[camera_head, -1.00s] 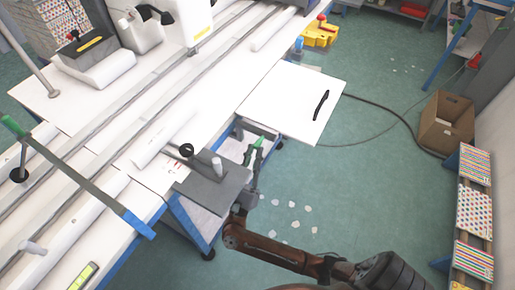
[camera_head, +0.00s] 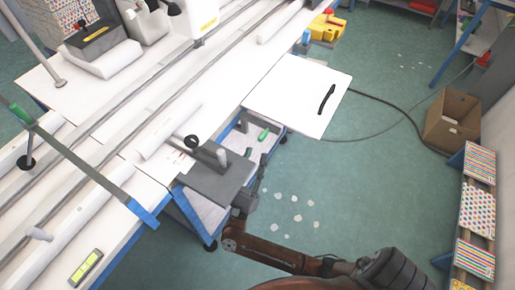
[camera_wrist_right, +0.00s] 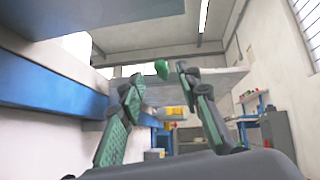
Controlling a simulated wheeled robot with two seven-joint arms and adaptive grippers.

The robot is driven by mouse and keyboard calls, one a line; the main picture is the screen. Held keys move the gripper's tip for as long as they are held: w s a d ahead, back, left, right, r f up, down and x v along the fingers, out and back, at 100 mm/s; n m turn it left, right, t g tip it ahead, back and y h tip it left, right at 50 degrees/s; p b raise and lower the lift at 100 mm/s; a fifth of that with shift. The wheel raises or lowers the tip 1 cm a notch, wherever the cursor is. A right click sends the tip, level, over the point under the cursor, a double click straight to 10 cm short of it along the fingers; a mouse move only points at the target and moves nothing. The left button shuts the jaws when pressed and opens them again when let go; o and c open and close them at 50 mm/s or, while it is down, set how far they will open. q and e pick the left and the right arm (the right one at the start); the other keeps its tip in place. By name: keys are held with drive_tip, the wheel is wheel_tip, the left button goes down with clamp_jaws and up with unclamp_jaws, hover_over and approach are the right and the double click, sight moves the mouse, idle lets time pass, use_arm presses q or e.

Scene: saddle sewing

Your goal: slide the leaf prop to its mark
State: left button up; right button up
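The white leaf (camera_head: 296,92), a square panel with a black slot-like handle, juts out flat from the long table's right edge. A small green piece (camera_head: 264,134) shows just below the leaf's near edge; it may be part of the prop, but I cannot tell. A green knob-like piece (camera_wrist_right: 162,68) also shows in the right wrist view, between and beyond the fingertips. My right gripper (camera_head: 262,160) is beside the grey plate, below the leaf's near corner. Its green-padded fingers (camera_wrist_right: 166,92) stand apart with nothing visibly held. I cannot make out the mark. My left gripper is out of view.
A grey plate (camera_head: 212,188) with a post and black knob sticks out at the table edge, close to my right gripper. A blue-framed cart stands beneath. A cardboard box (camera_head: 451,122) and a rack of patterned boards (camera_head: 477,212) are right.

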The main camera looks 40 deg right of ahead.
drive_tip(key=v, duration=0.8)
drive_tip(key=shift+a, duration=0.1)
